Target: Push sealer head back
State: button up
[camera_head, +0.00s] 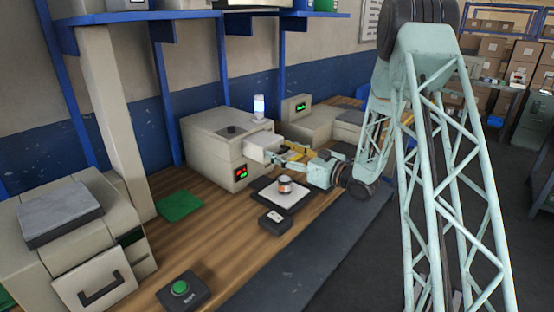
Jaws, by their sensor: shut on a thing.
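The sealer head (259,149) looks like the pale block sticking out from the front of the beige wrapper machine (213,143). My gripper (274,156) reaches in from the right, and its fingertips are at the block's right side. The fingers are small in this view and partly overlap the block and a yellow part (297,151) behind them. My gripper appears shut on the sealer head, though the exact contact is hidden.
A small jar (285,186) stands on a dark-edged tray (268,189) below my gripper. A small dark box (275,221) lies in front. A green start button (180,288) is at the front, and a drawer unit (85,250) stands left. The wooden bench (213,233) between is mostly clear.

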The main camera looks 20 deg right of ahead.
aim_at(267, 145)
jog(key=x, duration=0.8)
jog(key=shift+w+a, duration=0.1)
jog(key=shift+a, duration=0.15)
jog(key=shift+w+r, duration=0.1)
jog(key=shift+w, duration=0.05)
jog(key=o, duration=1.1)
jog(key=shift+w+a, duration=0.15)
jog(key=shift+a, duration=0.05)
jog(key=shift+c, duration=0.2)
jog(key=shift+o, duration=0.3)
jog(key=shift+d, duration=0.15)
jog(key=shift+v, duration=6)
